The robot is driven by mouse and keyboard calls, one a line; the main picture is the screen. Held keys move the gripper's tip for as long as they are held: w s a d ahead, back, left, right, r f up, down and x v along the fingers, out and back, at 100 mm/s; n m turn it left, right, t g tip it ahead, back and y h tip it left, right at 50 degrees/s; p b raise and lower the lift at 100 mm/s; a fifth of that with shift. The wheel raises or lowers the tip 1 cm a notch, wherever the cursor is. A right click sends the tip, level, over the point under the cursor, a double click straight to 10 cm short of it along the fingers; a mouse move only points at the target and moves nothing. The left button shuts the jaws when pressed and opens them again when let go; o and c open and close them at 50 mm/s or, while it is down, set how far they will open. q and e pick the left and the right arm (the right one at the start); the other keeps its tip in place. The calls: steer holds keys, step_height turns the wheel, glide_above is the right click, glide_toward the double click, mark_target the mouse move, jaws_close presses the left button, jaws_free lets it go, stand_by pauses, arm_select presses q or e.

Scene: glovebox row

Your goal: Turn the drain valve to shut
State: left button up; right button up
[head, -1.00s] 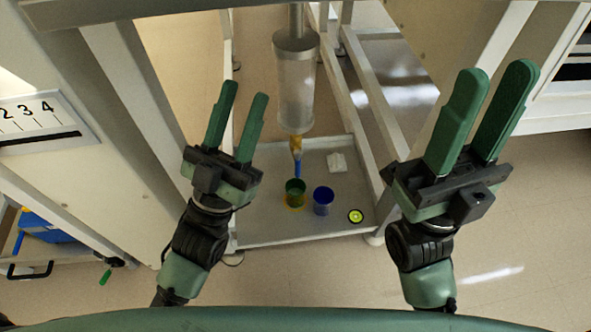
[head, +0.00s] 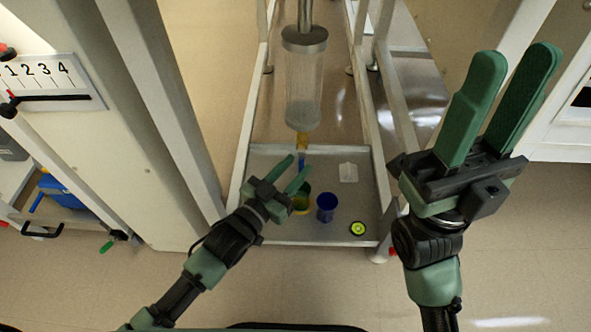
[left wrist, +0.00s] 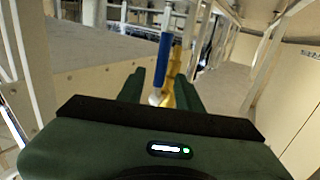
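The drain valve has a brass body (head: 302,140) under a clear cylinder (head: 303,95). Its blue lever (head: 301,162) shows below the body in the head view, partly covered by my left fingers. In the left wrist view the blue lever (left wrist: 165,55) and the brass body (left wrist: 172,82) stand beyond and between my finger tips. My left gripper (head: 297,164) is open and empty, pointing at the valve; I see no contact. My right gripper (head: 517,60) is open and empty, raised at the right, away from the valve.
A grey tray (head: 275,233) lies under the valve. It holds a green cup (head: 302,207) partly behind my left gripper, a blue cup (head: 326,207), a white pad (head: 348,172) and a yellow-green disc (head: 358,228). White frame posts (head: 367,100) stand either side of the cylinder.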

arm_select(q)
steer(key=shift+w+d, duration=0.15)
steer(key=shift+w, duration=0.1)
jaws_close()
stand_by(1.4)
